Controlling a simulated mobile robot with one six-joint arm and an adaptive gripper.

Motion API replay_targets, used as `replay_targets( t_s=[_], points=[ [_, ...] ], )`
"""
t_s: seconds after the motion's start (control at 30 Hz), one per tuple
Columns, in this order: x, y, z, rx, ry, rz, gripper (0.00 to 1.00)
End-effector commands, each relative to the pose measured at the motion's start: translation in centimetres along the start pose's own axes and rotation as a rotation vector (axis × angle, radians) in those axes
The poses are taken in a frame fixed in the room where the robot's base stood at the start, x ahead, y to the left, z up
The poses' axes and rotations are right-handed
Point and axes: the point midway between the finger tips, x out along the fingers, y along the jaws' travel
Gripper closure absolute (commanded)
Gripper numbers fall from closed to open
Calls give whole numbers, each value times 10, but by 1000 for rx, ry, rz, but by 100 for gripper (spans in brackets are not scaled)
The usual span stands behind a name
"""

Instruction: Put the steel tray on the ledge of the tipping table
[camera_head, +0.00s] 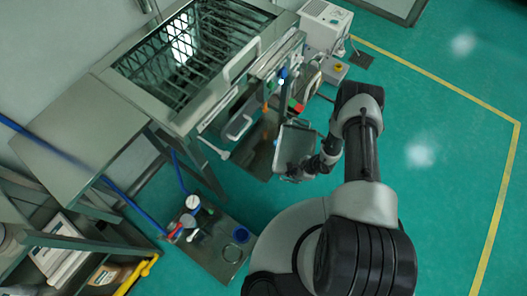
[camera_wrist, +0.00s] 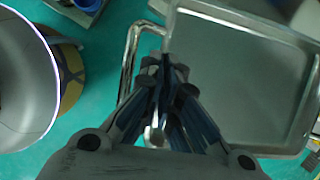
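The steel tray (camera_head: 294,147) is a shallow rectangular pan with a raised rim, held in the air beside the steel machine. In the wrist view the tray (camera_wrist: 240,80) fills the right side, looks empty, and has a bent-rod handle (camera_wrist: 128,60) at its left edge. My gripper (camera_wrist: 165,62) has its fingers closed together at that edge, by the handle; the exact contact is partly hidden by the fingers. A flat, sloping steel plate (camera_head: 85,125) stands at the left; I cannot tell for sure which part is the tipping table's ledge.
The steel machine with a barred grate (camera_head: 180,50) stands at the upper left, with handles along its front. A low platform (camera_head: 213,248) with small containers is at the lower middle. The green floor (camera_head: 440,110) at right is clear.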

Motion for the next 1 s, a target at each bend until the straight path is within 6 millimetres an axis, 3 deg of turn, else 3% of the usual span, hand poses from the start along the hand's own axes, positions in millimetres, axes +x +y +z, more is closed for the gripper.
replay_targets(
  t_s=[0.3,0.6,1.0],
  points=[
    [36,-34,75,-11,-2,-3,100],
    [60,-59,134,-8,-2,-4,100],
    [93,-58,119,-2,-1,-2,100]
  ],
)
